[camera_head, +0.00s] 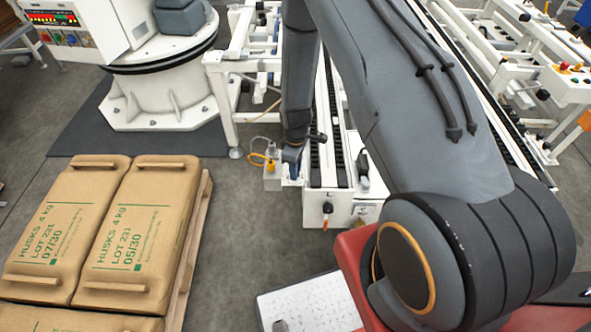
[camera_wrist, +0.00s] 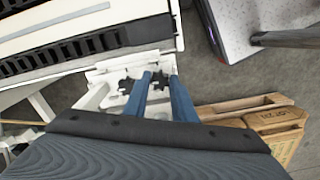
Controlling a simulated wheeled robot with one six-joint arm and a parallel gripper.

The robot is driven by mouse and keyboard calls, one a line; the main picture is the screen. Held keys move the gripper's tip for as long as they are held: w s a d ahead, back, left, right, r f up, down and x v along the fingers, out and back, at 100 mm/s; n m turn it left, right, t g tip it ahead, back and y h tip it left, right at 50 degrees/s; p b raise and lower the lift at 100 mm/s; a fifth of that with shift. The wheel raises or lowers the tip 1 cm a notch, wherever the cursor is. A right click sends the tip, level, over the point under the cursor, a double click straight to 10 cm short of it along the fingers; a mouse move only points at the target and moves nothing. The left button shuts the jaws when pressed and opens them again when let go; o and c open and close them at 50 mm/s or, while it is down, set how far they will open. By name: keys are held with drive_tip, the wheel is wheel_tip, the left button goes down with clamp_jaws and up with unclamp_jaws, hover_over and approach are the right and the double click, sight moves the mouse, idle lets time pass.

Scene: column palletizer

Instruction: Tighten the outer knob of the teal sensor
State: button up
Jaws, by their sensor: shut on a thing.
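My gripper (camera_wrist: 161,84) reaches the white bracket at the conveyor's end, its two blue fingers on either side of a dark star-shaped knob (camera_wrist: 159,78). It is shut on that knob. A second dark knob (camera_wrist: 126,85) sits on the same white bracket (camera_wrist: 98,94), just left of the fingers and apart from them. In the head view my gripper (camera_head: 292,155) shows small beside the conveyor end, and the knobs are too small to make out. I cannot make out the teal sensor's body in either view.
A small grey box (camera_head: 271,182) with a yellow cable stands left of my gripper. The white conveyor (camera_head: 316,205) is on its right. Sacks (camera_head: 130,235) lie on a wooden pallet (camera_head: 190,250) at the left. Grey floor (camera_head: 245,240) is clear between pallet and conveyor.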

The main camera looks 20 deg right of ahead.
drive_tip(key=m+b, duration=0.1)
drive_tip(key=m, duration=0.3)
drive_tip(key=m+b, duration=0.1)
drive_tip(key=m, duration=0.3)
drive_tip(key=m+b, duration=0.1)
drive_tip(key=m, duration=0.3)
drive_tip(key=shift+a, duration=0.1)
drive_tip(key=shift+m+b, duration=0.55)
drive_tip(key=shift+m, duration=1.55)
drive_tip(key=o, duration=0.8)
drive_tip(key=shift+c, duration=0.2)
drive_tip(key=shift+r+b, duration=0.7)
drive_tip(key=shift+r, duration=3.25)
